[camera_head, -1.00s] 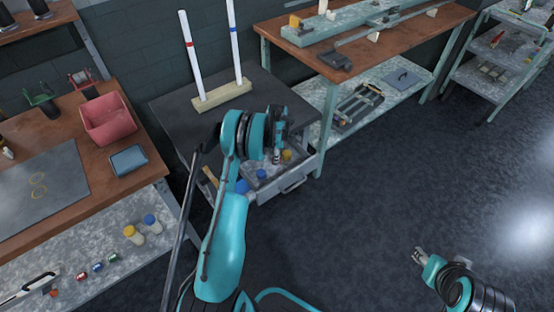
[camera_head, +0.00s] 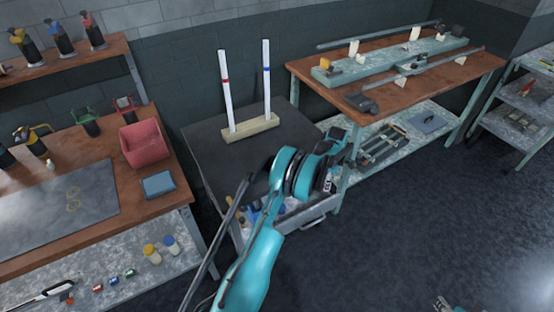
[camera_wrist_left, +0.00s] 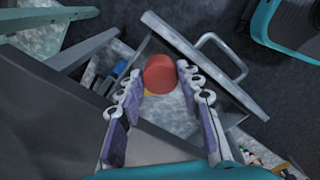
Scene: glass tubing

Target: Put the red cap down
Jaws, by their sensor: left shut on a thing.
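The red cap (camera_wrist_left: 160,72) is a short round piece between the fingertips of my left gripper (camera_wrist_left: 160,80) in the left wrist view. The gripper is shut on it and holds it over the open grey drawer (camera_wrist_left: 160,32). In the head view my left gripper (camera_head: 328,184) hangs above the right part of that drawer (camera_head: 312,222), and the cap cannot be made out there. My right gripper (camera_head: 446,304) is cut off by the bottom edge, and its opening is unclear.
The dark cabinet top (camera_head: 205,145) bears a wooden block (camera_head: 250,128) with two upright white tubes. A brown workbench (camera_head: 165,208) with a red bin (camera_head: 145,143) and a blue tray (camera_head: 158,184) stands left. Another bench (camera_head: 455,83) is at the back right. Open floor lies right.

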